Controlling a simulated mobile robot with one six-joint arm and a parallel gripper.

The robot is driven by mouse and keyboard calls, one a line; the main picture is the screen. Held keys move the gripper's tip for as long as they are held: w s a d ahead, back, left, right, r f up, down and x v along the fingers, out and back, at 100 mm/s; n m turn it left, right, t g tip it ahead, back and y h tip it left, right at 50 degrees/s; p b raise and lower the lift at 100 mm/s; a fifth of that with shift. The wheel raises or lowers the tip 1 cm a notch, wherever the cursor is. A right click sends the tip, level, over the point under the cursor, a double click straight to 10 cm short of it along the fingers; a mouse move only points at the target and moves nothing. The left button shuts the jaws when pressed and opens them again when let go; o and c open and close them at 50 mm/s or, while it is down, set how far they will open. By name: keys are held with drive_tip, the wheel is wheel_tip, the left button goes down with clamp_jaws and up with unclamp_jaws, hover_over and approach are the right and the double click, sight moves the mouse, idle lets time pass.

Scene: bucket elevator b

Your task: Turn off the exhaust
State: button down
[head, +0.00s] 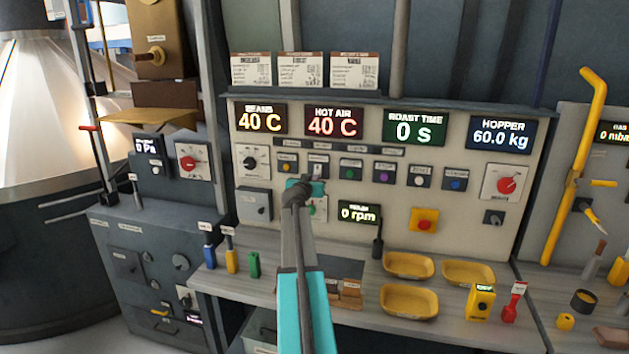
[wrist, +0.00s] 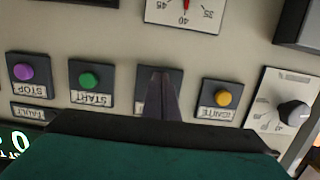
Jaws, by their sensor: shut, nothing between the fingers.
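The control panel (head: 395,225) carries a row of square push buttons. My gripper (head: 313,182) is shut and empty, its tip close to the second button from the left (head: 318,169) in that row. In the wrist view, upside down, the shut fingers (wrist: 160,92) cover most of a dark button plate (wrist: 143,90), so its cap and label are hidden. I cannot tell if the tip touches it. The yellow IGNITE button (wrist: 223,98) and green START button (wrist: 89,81) lie on either side. No exhaust label is readable.
The purple STOP button (wrist: 23,72) is beyond START. Yellow trays (head: 409,301) and a black-handled lever (head: 377,246) are below the panel. Displays read 40 C, 40 C, 0 s and 60.0 kg. A yellow pipe (head: 575,170) stands at right.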

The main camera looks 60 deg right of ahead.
drive_tip(key=shift+d+f+b, duration=0.1)
drive_tip(key=shift+b, duration=0.2)
drive_tip(key=shift+s+d+f+b, duration=0.15)
drive_tip(key=shift+d+b, duration=0.05)
drive_tip(key=shift+b, duration=0.75)
drive_tip(key=shift+w+a, duration=0.25)
drive_tip(key=shift+a, duration=0.05)
drive_tip(key=shift+a, duration=0.1)
drive_tip(key=s+a+f+b, duration=0.1)
drive_tip(key=s+a+b, duration=0.1)
drive_tip(key=a, duration=0.4)
drive_tip(key=s+a+f+b, duration=0.1)
drive_tip(key=s+a+b, duration=0.1)
drive_tip(key=a+b, duration=0.2)
drive_tip(key=shift+s+a+b, duration=0.15)
drive_tip(key=shift+a+b, duration=0.2)
drive_tip(key=shift+a, duration=1.05)
drive_tip(key=shift+r, duration=0.1)
